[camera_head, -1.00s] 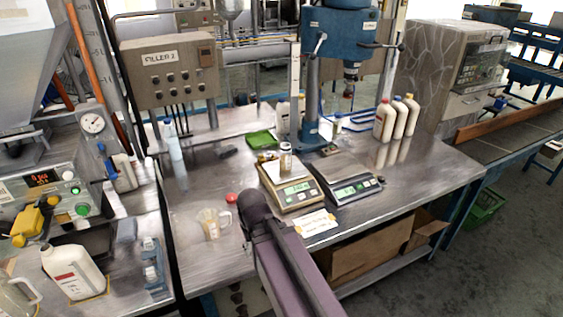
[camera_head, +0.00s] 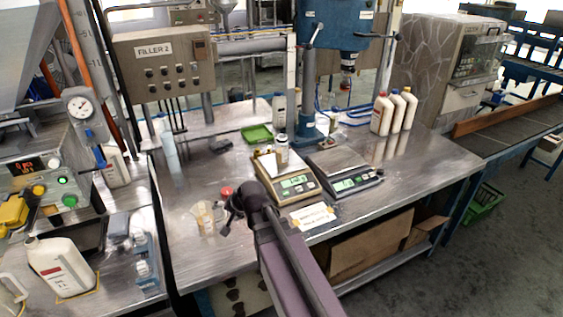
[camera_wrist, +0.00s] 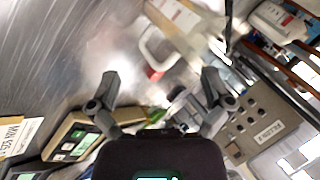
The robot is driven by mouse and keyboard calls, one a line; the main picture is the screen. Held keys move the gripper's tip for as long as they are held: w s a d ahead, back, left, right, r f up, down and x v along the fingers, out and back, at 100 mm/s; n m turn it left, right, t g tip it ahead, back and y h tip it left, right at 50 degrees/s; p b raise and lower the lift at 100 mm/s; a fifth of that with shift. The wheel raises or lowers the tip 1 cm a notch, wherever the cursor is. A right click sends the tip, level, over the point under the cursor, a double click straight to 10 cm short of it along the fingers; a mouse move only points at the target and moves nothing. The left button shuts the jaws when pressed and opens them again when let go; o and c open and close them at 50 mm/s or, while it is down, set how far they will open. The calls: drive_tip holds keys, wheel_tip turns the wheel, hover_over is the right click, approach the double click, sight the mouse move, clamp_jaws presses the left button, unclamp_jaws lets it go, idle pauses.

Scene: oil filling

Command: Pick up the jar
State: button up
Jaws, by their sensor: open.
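A small clear jar (camera_head: 282,151) stands upright on the left scale (camera_head: 292,187) in the head view. A clear jug with a handle (camera_head: 203,219) stands on the bench's left part. My gripper (camera_head: 232,207) is just right of the jug, its dark fingers partly hidden by my wrist. In the wrist view, my gripper (camera_wrist: 158,88) is open with its fingers wide apart and nothing held. The jug's pale handle (camera_wrist: 158,44) shows beyond the fingertips, its body blurred by glare. The left scale (camera_wrist: 72,143) lies beyond the left finger; I cannot make out the jar there.
A red cap (camera_head: 227,191) lies beside my gripper. A second scale (camera_head: 345,178) stands right of the first. A green tray (camera_head: 257,134) and several white bottles (camera_head: 394,112) stand farther back. A paper label (camera_head: 313,217) lies at the front edge.

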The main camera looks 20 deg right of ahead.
drive_tip(key=w+d+r+m+t+h+b, duration=0.1)
drive_tip(key=w+d+r+m+t+b, duration=0.1)
drive_tip(key=w+d+m+t+b, duration=0.4)
drive_tip(key=w+d+r+m+t+h+b, duration=0.15)
drive_tip(key=w+m+t, duration=0.25)
drive_tip(key=w+m, duration=0.5)
drive_tip(key=m+g+h+b, duration=0.2)
drive_tip(key=m+h+b, duration=0.4)
drive_tip(key=m+h, duration=1.1)
approach(280, 154)
drive_tip(key=s+r+m+y, duration=0.1)
drive_tip(key=r+m+y, duration=0.1)
drive_tip(key=m+y, duration=0.1)
drive_tip(key=s+r+m+y, duration=0.1)
drive_tip(key=shift+s+d+r+m+y, duration=0.1)
drive_tip(key=shift+s+d+m+y, duration=0.2)
drive_tip(key=shift+d+m+y, duration=0.1)
drive_tip(key=shift+w, duration=0.1)
drive_tip(key=shift+x, duration=4.25)
drive_tip(key=shift+x, duration=2.6)
